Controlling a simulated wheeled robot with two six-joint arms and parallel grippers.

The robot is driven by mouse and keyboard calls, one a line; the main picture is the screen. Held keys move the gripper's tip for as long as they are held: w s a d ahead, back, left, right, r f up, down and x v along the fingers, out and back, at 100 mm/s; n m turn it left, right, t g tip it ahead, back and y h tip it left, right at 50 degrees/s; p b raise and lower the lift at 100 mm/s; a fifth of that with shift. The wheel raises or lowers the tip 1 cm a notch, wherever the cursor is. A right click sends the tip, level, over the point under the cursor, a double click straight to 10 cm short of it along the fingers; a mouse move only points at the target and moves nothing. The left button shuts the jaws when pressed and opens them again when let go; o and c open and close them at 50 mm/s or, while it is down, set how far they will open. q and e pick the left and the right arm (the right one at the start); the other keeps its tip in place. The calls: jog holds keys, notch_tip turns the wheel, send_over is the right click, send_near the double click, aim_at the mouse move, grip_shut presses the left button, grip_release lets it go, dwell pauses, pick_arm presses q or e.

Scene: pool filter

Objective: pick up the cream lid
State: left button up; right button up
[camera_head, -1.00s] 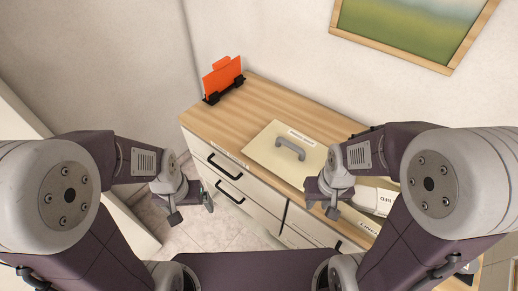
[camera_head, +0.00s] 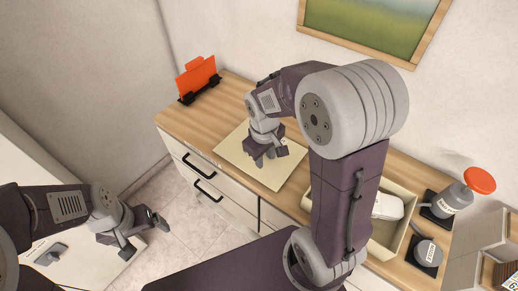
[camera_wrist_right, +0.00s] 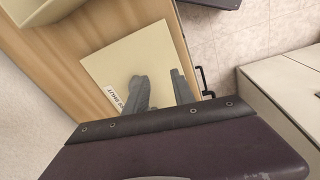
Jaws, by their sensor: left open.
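The cream lid (camera_head: 233,160) lies flat on the wooden counter in the head view. In the right wrist view the lid (camera_wrist_right: 112,66) shows as a pale square with a white label near its left edge. My right gripper (camera_head: 264,159) is over the middle of the lid, pointing down. In the right wrist view its two fingers (camera_wrist_right: 161,91) stand apart with lid showing between them. The lid's grey handle is hidden behind the gripper, and I cannot tell whether the fingers touch it. My left gripper (camera_head: 143,238) is open and empty, away from the counter at the lower left.
An orange folder in a black holder (camera_head: 198,79) stands at the counter's far left. An open cream bin (camera_head: 397,238) with a white item is right of my right arm.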

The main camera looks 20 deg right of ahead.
jog(key=w+d+r+n+h+p, duration=0.1)
jog(key=w+d+r+n+p, duration=0.2)
jog(key=w, duration=0.6)
jog(key=f, duration=0.2)
jog(key=f+m, duration=0.1)
jog(key=f, duration=0.1)
jog(key=shift+s+a+p, duration=0.1)
jog(key=shift+a+p, duration=0.1)
jog(key=shift+p, duration=0.1)
jog(key=shift+w+f, duration=0.2)
jog(key=shift+f, duration=0.1)
jog(key=x, duration=0.4)
jog(key=shift+s+a+f, duration=0.1)
jog(key=shift+f, duration=0.4)
grip_shut()
jog(key=shift+r, duration=0.1)
